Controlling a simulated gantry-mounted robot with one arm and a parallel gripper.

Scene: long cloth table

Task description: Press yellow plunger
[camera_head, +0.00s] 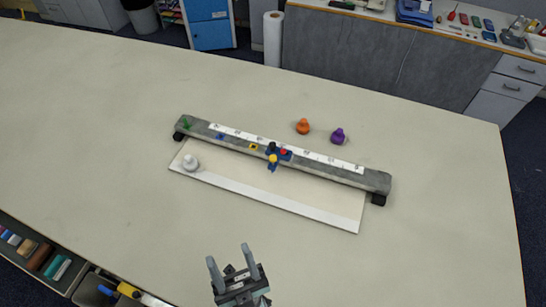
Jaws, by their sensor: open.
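The yellow plunger (272,158) is a small yellow knob on the near side of a blue carriage (286,155). The carriage sits near the middle of a long grey rail (374,181). A red knob (283,152) and a dark knob (272,146) are close beside the yellow one. My gripper (228,254) is at the bottom of the view, over the table and nearer than the rail. Its two fingers are apart with nothing between them. It is well clear of the yellow plunger.
A pale board (312,204) lies along the rail's near side, with a white knob (190,162) at its left end. A green peg (186,122) is on the rail's left end. Orange (303,126) and purple (338,136) pieces stand behind the rail. The table (110,110) is mostly clear.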

